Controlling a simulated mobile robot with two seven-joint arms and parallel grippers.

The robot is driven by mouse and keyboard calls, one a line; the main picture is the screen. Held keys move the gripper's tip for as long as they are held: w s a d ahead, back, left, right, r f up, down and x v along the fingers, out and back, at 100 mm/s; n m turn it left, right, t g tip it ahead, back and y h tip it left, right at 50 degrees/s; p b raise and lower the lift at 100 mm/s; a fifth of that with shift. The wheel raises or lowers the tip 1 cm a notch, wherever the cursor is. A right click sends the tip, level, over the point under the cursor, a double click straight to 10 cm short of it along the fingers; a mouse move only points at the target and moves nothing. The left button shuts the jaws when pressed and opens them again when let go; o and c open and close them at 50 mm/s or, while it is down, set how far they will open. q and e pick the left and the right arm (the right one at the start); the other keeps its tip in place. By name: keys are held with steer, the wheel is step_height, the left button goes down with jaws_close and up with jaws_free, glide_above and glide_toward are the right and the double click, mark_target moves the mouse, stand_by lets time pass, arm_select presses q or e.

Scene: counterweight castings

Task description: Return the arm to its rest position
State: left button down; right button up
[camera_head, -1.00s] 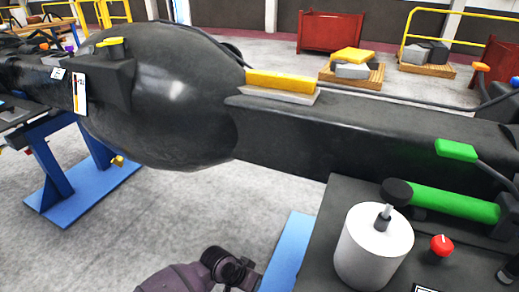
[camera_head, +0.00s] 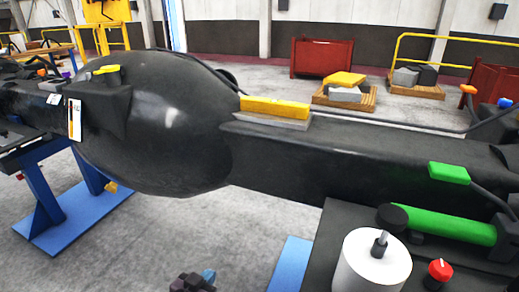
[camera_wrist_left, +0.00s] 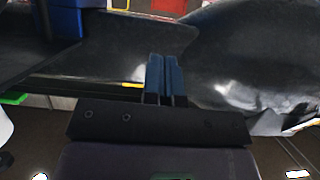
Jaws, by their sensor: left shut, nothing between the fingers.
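My left gripper (camera_head: 208,275) shows only as a small part at the bottom edge of the head view, over the grey floor; the rest of the arm is out of that view. In the left wrist view its two blue fingers (camera_wrist_left: 162,76) are together with nothing between them. The large black casting (camera_head: 165,120) lies across the head view, with a rounded bulge at left and a long beam to the right. The gripper appears apart from it in the head view. My right gripper is not in view.
A blue stand (camera_head: 45,205) supports the casting at left. A white cylinder (camera_head: 370,265), a green cylinder (camera_head: 440,224) and a red knob (camera_head: 440,270) sit at lower right. A yellow block (camera_head: 275,107) lies on the beam. Open floor (camera_head: 235,225) shows below the casting.

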arm_select(q)
steer(key=s+a+f+n+y, duration=0.1)
steer(key=s+a+f, duration=0.2)
steer(key=s+a, duration=0.2)
steer(key=s+a+f+n+g+y, duration=0.1)
steer(key=s+a+f+y, duration=0.1)
steer(key=s+a, duration=0.3)
steer(key=s+a+f+n+y, duration=0.1)
steer(key=s+a+f+y, duration=0.1)
steer(key=s, duration=0.8)
steer(key=shift+a+f+n+g, duration=0.3)
steer(key=shift+a+f, duration=0.5)
steer(key=shift+a, duration=0.6)
steer(key=shift+s, duration=0.1)
